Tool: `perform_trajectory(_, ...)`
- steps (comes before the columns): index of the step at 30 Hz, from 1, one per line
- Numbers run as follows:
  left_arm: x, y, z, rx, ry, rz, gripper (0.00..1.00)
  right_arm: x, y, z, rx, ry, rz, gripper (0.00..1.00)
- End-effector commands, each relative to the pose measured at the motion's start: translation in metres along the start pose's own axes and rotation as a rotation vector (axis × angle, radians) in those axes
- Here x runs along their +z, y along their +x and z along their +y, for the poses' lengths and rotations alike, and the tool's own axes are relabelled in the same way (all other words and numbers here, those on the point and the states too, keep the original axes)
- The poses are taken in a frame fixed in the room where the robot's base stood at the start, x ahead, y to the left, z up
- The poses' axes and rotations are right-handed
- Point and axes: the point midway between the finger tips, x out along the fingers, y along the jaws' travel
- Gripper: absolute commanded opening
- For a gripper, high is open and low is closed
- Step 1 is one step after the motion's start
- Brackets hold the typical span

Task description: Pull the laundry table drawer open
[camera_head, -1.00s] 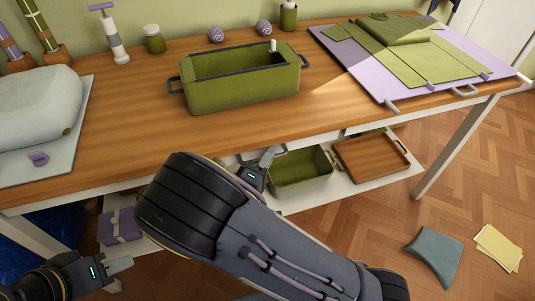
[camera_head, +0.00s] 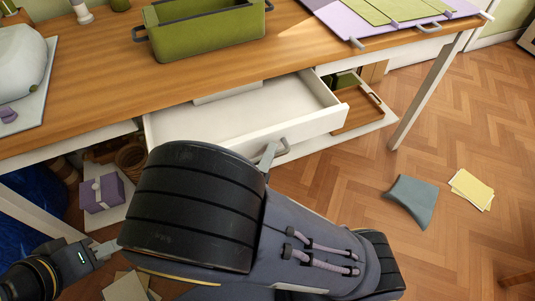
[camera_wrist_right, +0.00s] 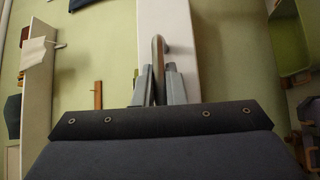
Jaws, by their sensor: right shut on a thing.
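The white laundry table drawer (camera_head: 240,108) is pulled out from under the wooden table top (camera_head: 110,88), and its bare inside shows. Its grey bar handle (camera_head: 284,147) is on the front panel. My right gripper (camera_head: 268,158) is at the handle, partly hidden behind my own right arm. In the right wrist view, the two fingers (camera_wrist_right: 157,88) are closed around the handle (camera_wrist_right: 157,50), against the white drawer front (camera_wrist_right: 181,70). My left gripper (camera_head: 106,249) is at the lower left, away from the drawer; whether its fingers are apart is unclear.
A green bin (camera_head: 208,30) and a purple folding board (camera_head: 385,15) sit on the table. A wooden tray (camera_head: 358,112) lies on the lower shelf. A purple box (camera_head: 101,193) is below left. A grey cloth (camera_head: 411,200) and yellow sheets (camera_head: 471,189) lie on otherwise open floor at right.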

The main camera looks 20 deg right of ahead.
Motion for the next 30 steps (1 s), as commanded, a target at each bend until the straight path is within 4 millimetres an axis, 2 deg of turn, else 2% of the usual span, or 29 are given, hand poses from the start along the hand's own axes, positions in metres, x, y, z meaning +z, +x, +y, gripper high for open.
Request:
perform_trajectory(15, 0.000, 0.001, 0.000, 0.000, 0.000, 0.000, 0.35, -0.001, 0.000, -0.001, -0.002, 0.001, 0.000, 0.00)
perform_trajectory(16, 0.000, 0.001, 0.000, 0.000, 0.000, 0.000, 0.35, -0.001, 0.000, -0.001, -0.002, 0.001, 0.000, 0.13)
perform_trajectory(18, 0.000, 0.001, 0.000, 0.000, 0.000, 0.000, 0.35, -0.001, 0.000, -0.001, -0.002, 0.001, 0.000, 0.20)
perform_trajectory(26, 0.000, 0.001, 0.000, 0.000, 0.000, 0.000, 0.35, -0.001, -0.001, 0.000, -0.001, 0.000, 0.001, 0.20)
perform_trajectory(30, 0.000, 0.000, 0.000, 0.000, 0.000, 0.000, 0.35, -0.001, -0.013, 0.000, 0.000, 0.001, 0.004, 0.20)
